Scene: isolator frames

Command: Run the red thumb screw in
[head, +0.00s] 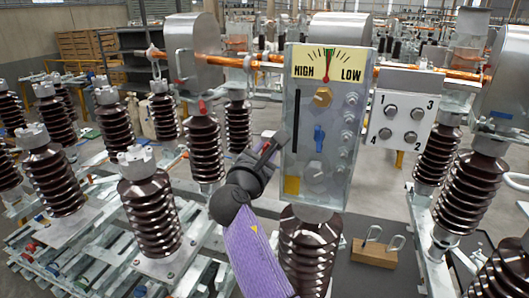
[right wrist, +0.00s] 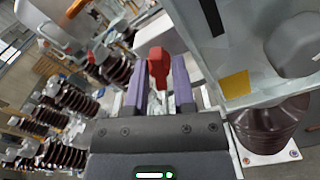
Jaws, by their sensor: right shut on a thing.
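The red thumb screw (right wrist: 158,62) sits between the two purple-grey fingers of my right gripper (right wrist: 160,82) in the right wrist view. The gripper is shut on it, and a red bit (head: 266,147) shows at the jaws in the head view. My right gripper (head: 272,144) is just left of the grey gauge panel (head: 335,190), at about mid-height. Whether the screw's tip touches anything is hidden. The panel's dial (head: 331,63) reads HIGH to LOW, with its needle near the middle. My left gripper is not in view.
The panel carries a brass knob (head: 323,97), a blue lever (head: 319,138) and several grey bolts. A numbered plate (head: 403,108) hangs to its right. Brown ribbed insulators (head: 150,210) crowd the left side. A wooden block (head: 374,253) with two metal loops lies at lower right.

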